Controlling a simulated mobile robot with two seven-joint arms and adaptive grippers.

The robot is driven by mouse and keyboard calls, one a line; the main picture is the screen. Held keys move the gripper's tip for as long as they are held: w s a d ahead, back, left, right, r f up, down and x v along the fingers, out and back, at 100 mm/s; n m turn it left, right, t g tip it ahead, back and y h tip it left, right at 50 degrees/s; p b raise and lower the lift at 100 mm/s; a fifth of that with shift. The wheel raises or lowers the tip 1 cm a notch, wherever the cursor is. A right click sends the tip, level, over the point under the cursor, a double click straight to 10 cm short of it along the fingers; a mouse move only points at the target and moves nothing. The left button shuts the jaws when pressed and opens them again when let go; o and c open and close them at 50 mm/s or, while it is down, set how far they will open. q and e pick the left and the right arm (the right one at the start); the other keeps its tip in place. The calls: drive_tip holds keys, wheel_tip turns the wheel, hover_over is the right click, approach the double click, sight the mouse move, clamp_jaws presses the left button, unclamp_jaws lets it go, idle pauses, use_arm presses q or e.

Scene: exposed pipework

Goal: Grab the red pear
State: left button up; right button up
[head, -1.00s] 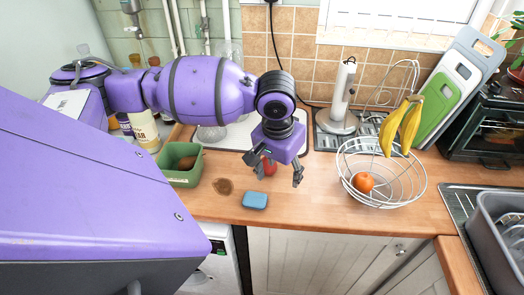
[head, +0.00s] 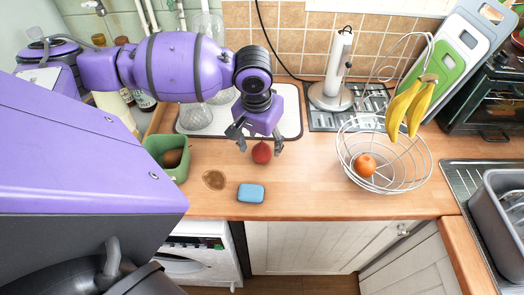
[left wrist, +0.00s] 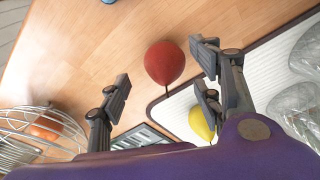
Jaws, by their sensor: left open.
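The red pear (head: 262,153) sits on the wooden counter, near the front edge of a white draining mat. My left gripper (head: 257,140) is open above and just behind it, fingers pointing down. The pear shows between and beyond the fingertips, with nothing gripping it. In the left wrist view the red pear (left wrist: 164,62) lies ahead of the open left gripper (left wrist: 163,75), closer to the right-hand finger. I cannot tell whether that finger touches it. My right gripper is not in view.
A yellow fruit (left wrist: 202,124) lies at the white mat (head: 292,122), hidden in the head view. A blue sponge (head: 251,193) is in front. A green container (head: 166,160) stands left. A wire basket (head: 384,185) with an orange and bananas stands right. Counter between pear and basket is clear.

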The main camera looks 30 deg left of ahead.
sight(262, 145)
use_arm(q)
drive_tip(key=f, duration=0.4)
drive_tip(key=shift+w+a+f, duration=0.1)
drive_tip(key=shift+w, duration=0.25)
drive_tip(key=c, duration=1.3)
